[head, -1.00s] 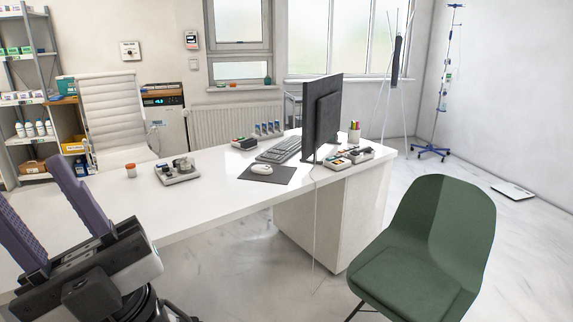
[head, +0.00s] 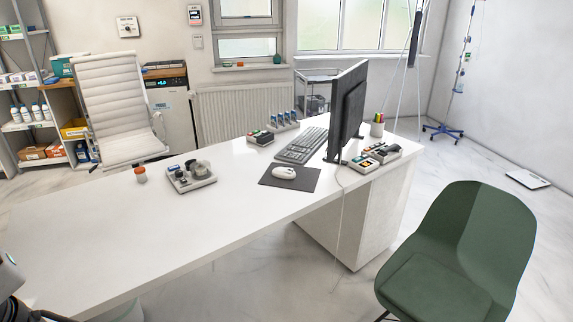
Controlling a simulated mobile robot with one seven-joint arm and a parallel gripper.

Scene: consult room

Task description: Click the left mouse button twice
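The white computer mouse (head: 284,173) rests on a dark mouse pad (head: 303,185) on the white desk (head: 215,225). It lies in front of the keyboard (head: 302,145), left of the black monitor (head: 347,112). Its separate buttons are too small to make out. My gripper is out of the head view; only a piece of my arm shows at the lower left edge, well apart from the mouse.
A grey tray of instruments (head: 190,178) and an orange-capped jar (head: 140,174) stand left of the mouse. Small device trays (head: 377,156) sit right of the monitor. A green chair (head: 455,250) stands at the front right. The desk's left front is clear.

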